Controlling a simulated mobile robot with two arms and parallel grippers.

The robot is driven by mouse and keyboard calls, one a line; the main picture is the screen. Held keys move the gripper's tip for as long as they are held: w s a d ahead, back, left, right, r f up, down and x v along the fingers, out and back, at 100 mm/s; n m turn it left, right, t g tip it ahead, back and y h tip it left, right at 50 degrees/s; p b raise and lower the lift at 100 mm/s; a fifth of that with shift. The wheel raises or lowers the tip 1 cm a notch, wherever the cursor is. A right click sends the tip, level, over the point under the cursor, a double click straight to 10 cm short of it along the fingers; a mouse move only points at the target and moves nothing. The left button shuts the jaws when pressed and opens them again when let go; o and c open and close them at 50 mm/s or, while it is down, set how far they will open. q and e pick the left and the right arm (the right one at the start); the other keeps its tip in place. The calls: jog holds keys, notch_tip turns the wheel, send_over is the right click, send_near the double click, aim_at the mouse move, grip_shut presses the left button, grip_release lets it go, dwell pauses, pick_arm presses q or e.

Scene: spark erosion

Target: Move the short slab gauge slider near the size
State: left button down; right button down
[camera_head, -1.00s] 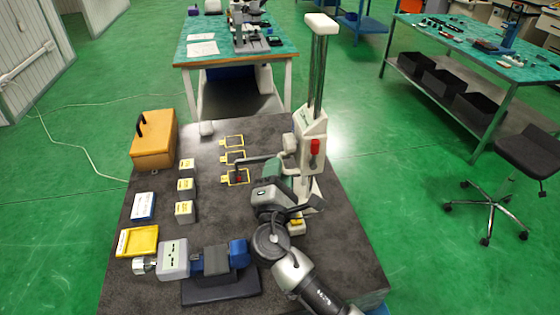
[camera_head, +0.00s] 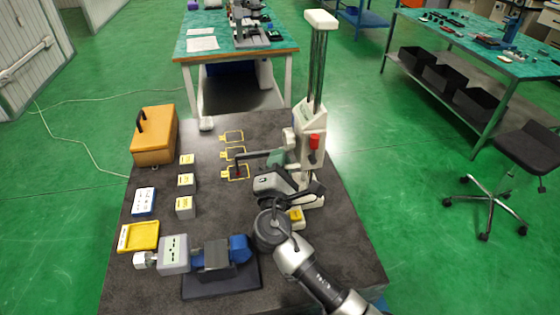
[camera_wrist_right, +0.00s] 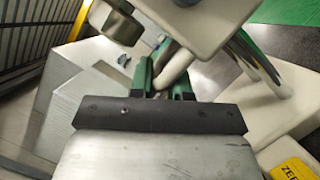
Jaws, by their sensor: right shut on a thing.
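The gauge (camera_head: 316,80) stands upright at the right of the dark table, with twin steel rods and a white top. Its white slider body (camera_head: 312,128) has a red knob (camera_head: 314,142), and a thin dark arm reaches left to a red tip over the yellow outlines. My right gripper (camera_head: 284,163) is beside the slider on its left. In the right wrist view its green fingers (camera_wrist_right: 158,82) are shut on a small pale rounded part in front of the gauge. The held part is mostly hidden. My left gripper is not in view.
Several grey blocks with yellow labels (camera_head: 186,208) stand left of the yellow outlines (camera_head: 233,154). An orange case (camera_head: 154,141), a yellow tray (camera_head: 138,237) and a grey-blue device (camera_head: 200,257) are further left and in front. A yellow-labelled block (camera_head: 296,219) sits by the gauge base.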

jog(key=shift+r, duration=0.1)
jog(key=c, duration=1.2)
grip_release()
jog(key=shift+o, duration=0.2)
jog(key=d+b+v, duration=0.1)
jog(key=b+v, duration=0.1)
jog(key=v, duration=0.5)
jog(key=shift+s+a, duration=0.3)
jog(key=shift+a, duration=0.25)
